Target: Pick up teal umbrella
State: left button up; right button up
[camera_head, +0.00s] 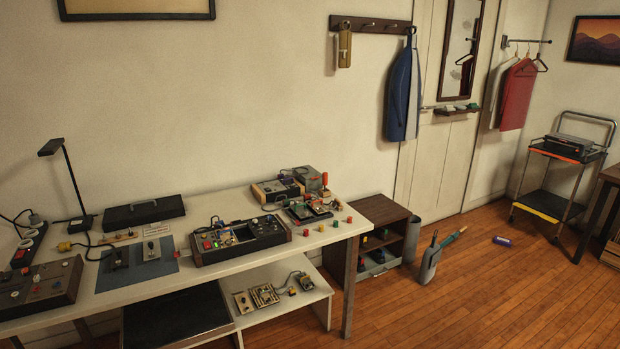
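A slim teal object, which looks like the teal umbrella (448,240), is on the right of the head view near the wall. It is tilted, with its tan end up and to the right. Its lower end meets a grey, tapered object (430,264) on the wooden floor; I cannot tell whether it is inside it or behind it. A thin dark piece sticks up from the same grey object. Neither of my grippers is in view.
A long white workbench (140,285) with electronic devices fills the left. A dark wooden shelf unit (385,212) and a grey bin (412,240) stand left of the umbrella. A purple cylinder (502,241) lies on the floor. A trolley (552,205) stands right. Front-right floor is clear.

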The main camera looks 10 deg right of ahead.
aim_at(455, 235)
jog(key=i+z, duration=0.35)
jog(key=i, duration=0.15)
jog(key=i+j+z, duration=0.2)
jog(key=i+z, duration=0.15)
jog(key=i, duration=0.15)
jog(key=i+l+z, duration=0.2)
jog(key=i+z, duration=0.55)
jog(key=z, duration=0.2)
jog(key=i+z, duration=0.45)
jog(key=i+l+u, duration=0.2)
jog(key=i, duration=0.3)
jog(key=i+l+u, duration=0.2)
jog(key=i, duration=0.35)
jog(key=i+l+u, duration=0.85)
jog(key=i+j, duration=0.1)
